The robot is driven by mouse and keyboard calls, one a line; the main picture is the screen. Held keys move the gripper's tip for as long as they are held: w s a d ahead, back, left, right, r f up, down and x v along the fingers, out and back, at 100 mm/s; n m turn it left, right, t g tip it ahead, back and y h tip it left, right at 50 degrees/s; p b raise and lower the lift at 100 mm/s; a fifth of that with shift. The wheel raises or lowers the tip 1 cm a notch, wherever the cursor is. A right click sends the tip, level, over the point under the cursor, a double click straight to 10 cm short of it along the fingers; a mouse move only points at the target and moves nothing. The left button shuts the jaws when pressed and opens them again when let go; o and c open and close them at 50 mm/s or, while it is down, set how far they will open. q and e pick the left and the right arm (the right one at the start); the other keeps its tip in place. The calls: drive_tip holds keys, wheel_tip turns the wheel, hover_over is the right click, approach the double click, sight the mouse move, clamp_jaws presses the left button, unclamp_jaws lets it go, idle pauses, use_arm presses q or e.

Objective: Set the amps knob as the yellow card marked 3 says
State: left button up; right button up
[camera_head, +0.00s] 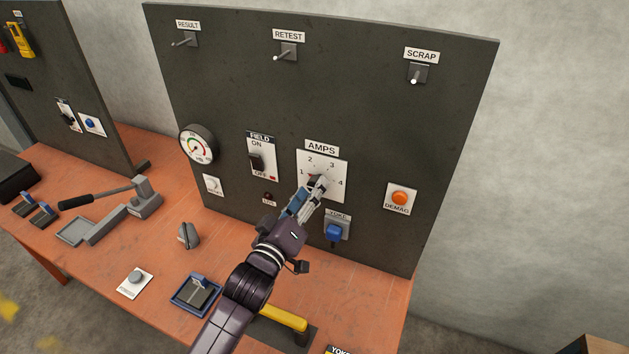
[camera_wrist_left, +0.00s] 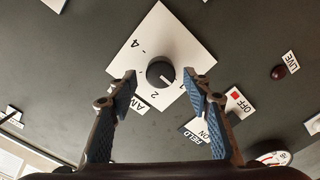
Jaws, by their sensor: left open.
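The amps knob is a round black knob (camera_wrist_left: 160,72) on a white square plate (camera_head: 312,193) on the dark panel. My left gripper (camera_head: 318,184) is in front of the plate and hides most of the knob in the head view. In the wrist view the left gripper (camera_wrist_left: 160,82) is open, its blue-padded fingers on either side of the knob with gaps. I see no yellow card marked 3. My right gripper is not in view.
Close to the amps plate are the field switch (camera_head: 256,162), blue yoke plug (camera_head: 333,232), small red live lamp (camera_head: 268,196) and orange demag button (camera_head: 400,198). Below, the orange bench (camera_head: 350,290) holds a blue tray (camera_head: 176,304) and a yellow bar (camera_head: 283,318).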

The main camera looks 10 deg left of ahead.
use_arm(q)
drive_tip(key=shift+w+d, duration=0.25)
drive_tip(key=shift+w, duration=1.15)
drive_tip(key=c, duration=1.2)
drive_tip(key=shift+o, duration=0.2)
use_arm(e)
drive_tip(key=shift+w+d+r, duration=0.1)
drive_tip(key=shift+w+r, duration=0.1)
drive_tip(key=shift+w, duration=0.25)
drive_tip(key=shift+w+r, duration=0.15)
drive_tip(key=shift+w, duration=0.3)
